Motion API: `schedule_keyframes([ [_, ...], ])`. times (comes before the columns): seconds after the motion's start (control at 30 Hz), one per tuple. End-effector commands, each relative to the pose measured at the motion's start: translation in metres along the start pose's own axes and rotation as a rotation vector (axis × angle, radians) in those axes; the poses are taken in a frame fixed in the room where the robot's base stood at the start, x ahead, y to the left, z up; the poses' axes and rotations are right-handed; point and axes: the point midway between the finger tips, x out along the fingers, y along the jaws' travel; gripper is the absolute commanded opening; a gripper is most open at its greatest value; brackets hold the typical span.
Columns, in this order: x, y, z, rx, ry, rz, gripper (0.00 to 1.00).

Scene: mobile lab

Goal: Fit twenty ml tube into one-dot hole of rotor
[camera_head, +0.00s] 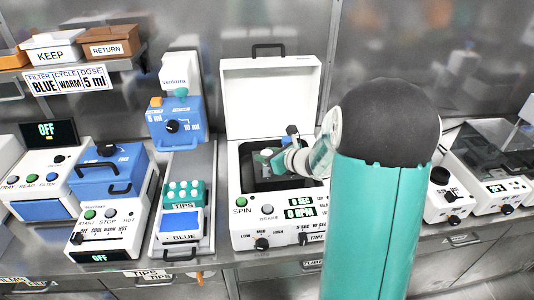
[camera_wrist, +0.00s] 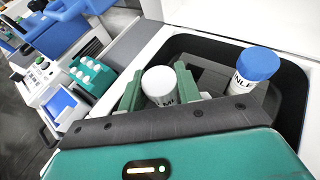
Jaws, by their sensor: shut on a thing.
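My gripper (camera_wrist: 160,92) is shut on a white-capped tube (camera_wrist: 161,80), with one green finger on each side of it. The tube's label shows "ML"; its number cannot be read. The gripper is inside the open centrifuge (camera_head: 248,222), over or at the dark rotor (camera_wrist: 205,76); I cannot tell whether the tube's lower end is in a hole. A blue-capped tube (camera_wrist: 257,66) stands in the rotor to the right of my gripper. The rotor's holes and dot marks are hidden. In the head view my arm covers part of the chamber.
The centrifuge's lid (camera_head: 270,95) stands open behind the chamber. Its display (camera_head: 300,207) reads 0 SEC and 0 RPM. A blue dispenser (camera_head: 175,122) and a green tips rack (camera_head: 183,194) stand to the left. Chamber walls surround my gripper closely.

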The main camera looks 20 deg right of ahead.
Motion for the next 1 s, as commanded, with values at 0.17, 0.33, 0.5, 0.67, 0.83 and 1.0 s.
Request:
schedule_keyframes([
  [0.17,0.002,0.0,-0.004,-0.001,0.0,0.001,0.07],
  [0.33,0.003,0.0,-0.007,0.0,0.0,0.001,0.07],
  [0.5,0.004,0.0,-0.011,0.0,-0.001,0.0,0.07],
  [0.67,0.006,0.0,-0.014,-0.001,0.0,0.0,0.07],
  [0.83,0.006,0.0,-0.013,-0.001,0.0,0.0,0.59],
  [1.0,0.005,0.0,-0.013,-0.001,0.0,0.0,0.59],
])
